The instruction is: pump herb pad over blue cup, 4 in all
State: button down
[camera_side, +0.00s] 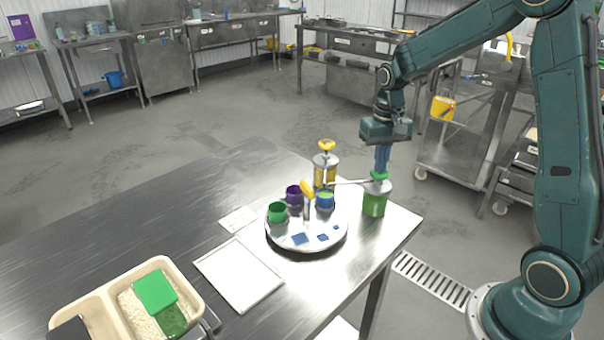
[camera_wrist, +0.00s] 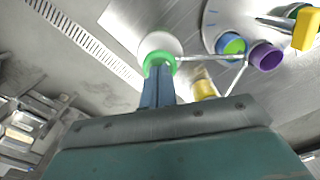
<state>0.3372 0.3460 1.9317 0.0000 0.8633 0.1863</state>
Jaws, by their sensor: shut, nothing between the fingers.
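The herb dispenser (camera_side: 375,204) is a green-filled jar at the table's right corner, with a green pad (camera_side: 379,175) on top. Its thin spout reaches left toward the blue cup (camera_side: 325,201) on the round turntable (camera_side: 307,246). The blue cup has yellow-green contents showing at its top; it is also in the wrist view (camera_wrist: 232,45). My gripper (camera_side: 381,170) is shut and empty, fingers pointing down at the green pad. The fingertips appear to meet the pad, partly hiding it in the wrist view (camera_wrist: 160,60); exact contact is unclear.
A green cup (camera_side: 278,213) and a purple cup (camera_side: 294,194) share the turntable, around a yellow-topped handle (camera_side: 307,188). A yellow-topped dispenser (camera_side: 326,172) stands behind. A white tray (camera_side: 238,276) and a rice bin (camera_side: 128,310) with a green lid-like piece lie front left.

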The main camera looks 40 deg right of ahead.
jog(key=shift+r, duration=1.45)
notch_tip(320, 180, up, 6)
dwell(0.8)
jog(key=s+a+r+n+t, duration=0.3)
jog(key=s+a+r, duration=0.3)
jog(key=s+a, duration=0.25)
jog(key=s+a+f+n+t, duration=0.1)
jog(key=s+a, duration=0.1)
jog(key=s, duration=0.4)
jog(key=s+a+f+n+t, duration=0.1)
jog(key=s+a+n, duration=0.1)
jog(key=s, duration=0.4)
jog(key=shift+s+a+t, duration=0.15)
jog(key=shift+a+t, duration=0.15)
jog(key=shift+a, duration=0.2)
